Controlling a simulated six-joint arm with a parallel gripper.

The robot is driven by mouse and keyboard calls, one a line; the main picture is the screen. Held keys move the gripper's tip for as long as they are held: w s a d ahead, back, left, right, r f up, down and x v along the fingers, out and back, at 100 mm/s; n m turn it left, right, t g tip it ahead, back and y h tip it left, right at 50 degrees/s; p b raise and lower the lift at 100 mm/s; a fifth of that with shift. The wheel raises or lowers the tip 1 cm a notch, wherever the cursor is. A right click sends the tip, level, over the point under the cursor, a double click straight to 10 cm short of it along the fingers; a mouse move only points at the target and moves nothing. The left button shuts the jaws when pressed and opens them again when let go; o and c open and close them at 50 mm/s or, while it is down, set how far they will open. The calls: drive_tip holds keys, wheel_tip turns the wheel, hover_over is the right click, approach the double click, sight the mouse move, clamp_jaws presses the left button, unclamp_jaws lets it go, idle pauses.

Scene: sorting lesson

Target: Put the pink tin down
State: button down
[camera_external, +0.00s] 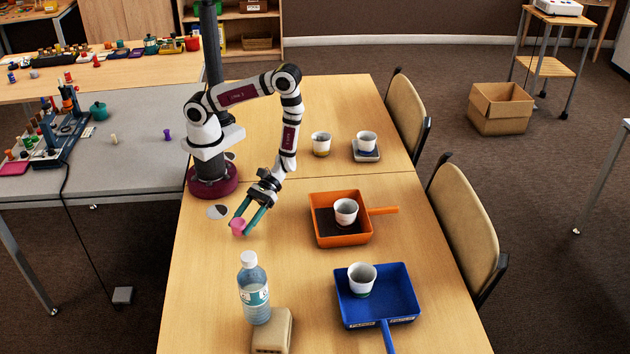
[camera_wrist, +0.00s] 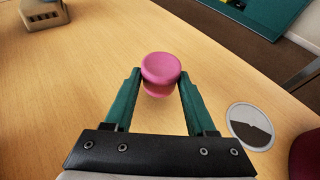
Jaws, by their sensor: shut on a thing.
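The pink tin (camera_external: 238,226) is a small round pink piece with a dished top. It sits between the teal fingertips of my gripper (camera_external: 248,220), low over the table (camera_external: 215,290) on its left side. In the wrist view, the pink tin (camera_wrist: 160,70) is between the ends of both fingers of my gripper (camera_wrist: 160,88), which is shut on it. I cannot tell whether the tin's underside touches the table.
A water bottle (camera_external: 254,290) and a tan block (camera_external: 272,331) stand in front. An orange pan (camera_external: 318,234) and a blue pan (camera_external: 400,297), each with a cup, lie to the right. A round disc (camera_wrist: 250,126) is beside my gripper. Bare wood surrounds the tin.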

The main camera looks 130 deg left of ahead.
drive_tip(key=shift+f, duration=1)
drive_tip(key=shift+f, duration=0.1)
drive_tip(key=shift+c, duration=1.1)
unclamp_jaws()
